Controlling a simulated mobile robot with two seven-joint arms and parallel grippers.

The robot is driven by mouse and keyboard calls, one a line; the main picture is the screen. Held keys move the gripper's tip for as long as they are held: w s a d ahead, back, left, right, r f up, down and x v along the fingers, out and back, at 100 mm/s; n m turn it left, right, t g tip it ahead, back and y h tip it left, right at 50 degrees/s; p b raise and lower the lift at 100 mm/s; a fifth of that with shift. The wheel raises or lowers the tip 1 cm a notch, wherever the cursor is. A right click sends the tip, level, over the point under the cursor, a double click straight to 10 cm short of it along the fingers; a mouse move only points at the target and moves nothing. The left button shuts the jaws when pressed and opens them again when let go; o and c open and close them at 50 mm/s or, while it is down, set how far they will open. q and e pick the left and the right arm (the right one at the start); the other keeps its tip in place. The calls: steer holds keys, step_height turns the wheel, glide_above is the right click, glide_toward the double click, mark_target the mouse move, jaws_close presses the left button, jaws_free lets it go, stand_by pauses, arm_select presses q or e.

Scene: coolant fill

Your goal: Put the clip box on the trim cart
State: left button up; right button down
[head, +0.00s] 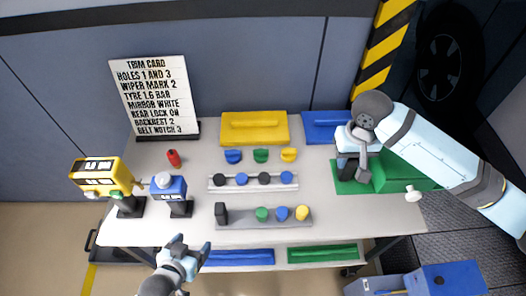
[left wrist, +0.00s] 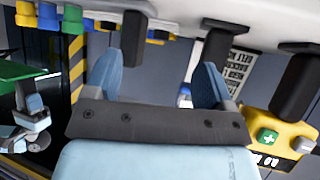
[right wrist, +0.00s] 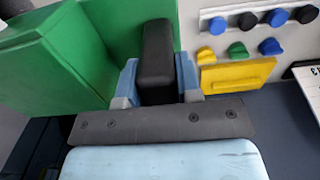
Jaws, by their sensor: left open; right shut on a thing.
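My right gripper (head: 352,150) is over the right end of the white table (head: 330,215). In the right wrist view its fingers (right wrist: 158,85) are shut on an upright black block (right wrist: 158,55), beside a green box (right wrist: 55,55). In the head view this block (head: 347,168) stands at the green piece (head: 372,180); whether they are joined I cannot tell. I cannot tell for sure which thing is the clip box or the trim cart. My left gripper (head: 190,252) is open and empty near the table's front edge; its spread fingers also show in the left wrist view (left wrist: 160,75).
A yellow box-like figure (head: 97,175) and a blue one (head: 170,187) stand on black posts at left. Racks of coloured knobs (head: 253,181) fill the middle. A sign (head: 155,95) stands behind. Blue boxes (head: 447,282) are on the floor at lower right.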

steer(key=shift+w+a+r, duration=0.15)
steer(key=shift+w+r, duration=0.25)
steer(key=shift+r, duration=0.2)
steer(key=shift+w+r, duration=0.1)
steer(key=shift+r, duration=0.05)
step_height(320, 180, down, 20)
steer(key=b, duration=0.4)
steer(key=shift+b, duration=0.3)
arm_select(q)
step_height(320, 180, down, 4)
steer(key=shift+s+r+m, duration=0.15)
steer(key=shift+r+m, duration=0.1)
steer(key=shift+m, duration=0.05)
